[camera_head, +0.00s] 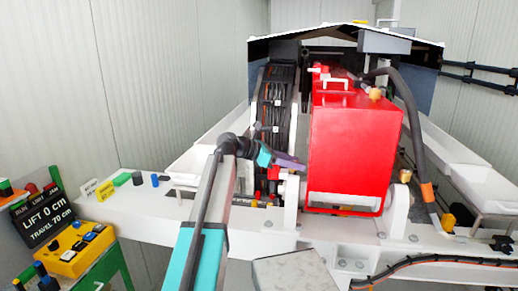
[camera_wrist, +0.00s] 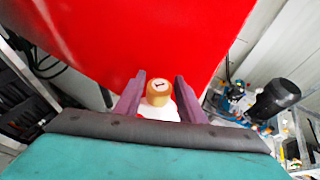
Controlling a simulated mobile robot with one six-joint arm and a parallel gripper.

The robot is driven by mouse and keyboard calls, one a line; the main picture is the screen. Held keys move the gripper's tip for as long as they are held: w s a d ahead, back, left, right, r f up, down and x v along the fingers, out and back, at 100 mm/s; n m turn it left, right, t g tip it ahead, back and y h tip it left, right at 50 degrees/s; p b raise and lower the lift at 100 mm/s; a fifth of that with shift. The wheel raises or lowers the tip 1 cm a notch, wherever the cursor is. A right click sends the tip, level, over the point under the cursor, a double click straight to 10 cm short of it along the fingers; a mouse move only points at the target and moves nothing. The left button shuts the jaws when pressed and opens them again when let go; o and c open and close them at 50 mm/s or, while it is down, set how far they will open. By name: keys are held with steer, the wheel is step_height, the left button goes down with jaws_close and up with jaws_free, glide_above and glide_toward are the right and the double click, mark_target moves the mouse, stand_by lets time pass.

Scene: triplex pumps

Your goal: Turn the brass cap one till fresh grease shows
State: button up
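In the wrist view a brass cap (camera_wrist: 158,87) with a dark mark on its top sits on a white mount (camera_wrist: 160,111). My gripper (camera_wrist: 160,95) is open, with its two purple fingers on either side of the cap; a narrow gap shows on the right, and I cannot tell if the left finger touches. In the head view my gripper (camera_head: 298,164) is at the left side of the red pump housing (camera_head: 352,150), and the cap between its fingers cannot be made out. Another brass-coloured fitting (camera_head: 376,94) is on top of the housing. No grease can be made out.
The red housing also fills the upper wrist view (camera_wrist: 140,35), close to the fingers. A black hose (camera_head: 412,115) runs down on the right. A yellow control box (camera_head: 82,248) and a sign (camera_head: 45,222) reading "LIFT 0 cm, TRAVEL 70 cm" stand at the left.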

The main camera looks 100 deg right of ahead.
steer(key=shift+a+n+t+h+b, duration=0.1)
steer(key=shift+n+t+h+b, duration=0.4)
steer(key=shift+n+h, duration=1.05)
steer(key=shift+n+t+h+b, duration=0.4)
steer(key=shift+n+h+b, duration=0.15)
steer(key=shift+n+h, duration=1)
steer(key=shift+w+a+r+h, duration=0.1)
steer(key=shift+w+h, duration=0.2)
steer(key=r+b+v, duration=0.1)
steer(key=b+v, duration=0.1)
steer(key=v, duration=1.1)
steer(key=shift+s+d+r+m+t+y+p, duration=0.2)
steer(key=shift+s+d+m+t+y+p, duration=0.35)
steer(key=shift+d+p, duration=1.1)
steer(key=shift+s+d+r+m+t+y+p, duration=0.3)
steer(key=shift+s+d+y+p, duration=0.4)
steer(key=shift+d+p, duration=0.95)
steer(key=shift+s+d+r+m+t+y+p, duration=0.1)
steer(key=shift+s+d+m+t+y+p, duration=0.55)
steer(key=shift+d+p, duration=0.95)
steer(key=w+d+f+m+t+y+p, duration=0.3)
steer(key=d+m+t+y, duration=0.1)
steer(key=m, duration=0.5)
steer(key=shift+d+t+y, duration=0.4)
steer(key=shift+d+y, duration=0.3)
steer(key=shift+d, duration=0.05)
